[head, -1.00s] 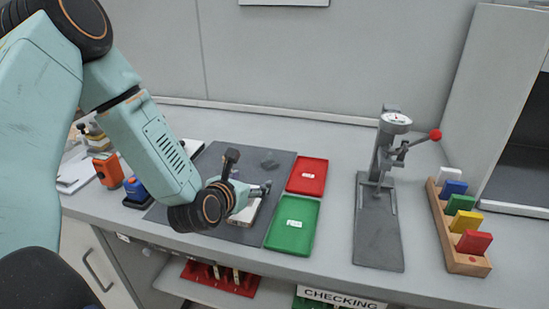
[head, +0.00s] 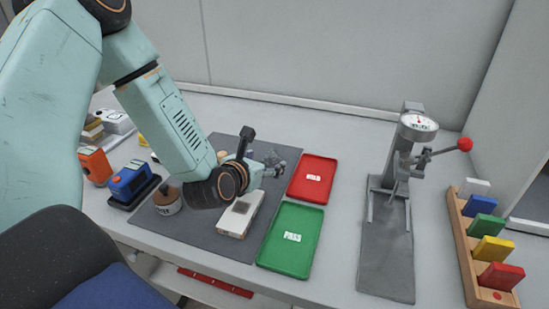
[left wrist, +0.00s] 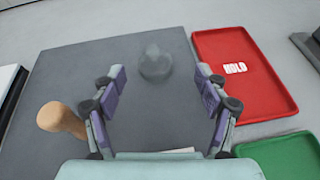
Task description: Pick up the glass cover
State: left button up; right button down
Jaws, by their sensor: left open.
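The glass cover (left wrist: 155,63) is a small, see-through grey dome with a knob, standing on the dark grey mat (left wrist: 75,70). In the left wrist view it is at the top centre, ahead of the gap between my fingers. My left gripper (left wrist: 161,78) is open and empty, with a finger on each side of that gap. In the head view my left gripper (head: 272,164) is over the far right part of the mat, and I cannot clearly make out the cover behind it. My right gripper is in neither view.
A red HOLD tray (head: 313,178) and a green PASS tray (head: 290,240) lie right of the mat. A dial gauge stand (head: 385,255) is farther right. A wooden handle (left wrist: 60,117) stands left of my fingers. A pale box (head: 238,213) lies below my wrist.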

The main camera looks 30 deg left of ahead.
aim_at(271, 156)
pick_arm(q)
jog(key=shift+w+d, duration=0.15)
jog(key=shift+w, duration=0.25)
jog(key=x, duration=0.2)
jog(key=a+x, duration=0.1)
jog(key=x, duration=0.2)
jog(key=shift+a+f, duration=0.1)
jog(key=shift+f, duration=0.2)
jog(key=shift+w, duration=0.3)
jog(key=shift+w+a+f, duration=0.1)
jog(key=shift+w+f, duration=0.1)
jog(key=shift+c, duration=1)
jog(key=shift+s+d+r, duration=0.15)
jog(key=shift+d, duration=0.05)
jog(key=c, duration=0.4)
jog(key=shift+a, duration=0.1)
jog(key=c, duration=0.6)
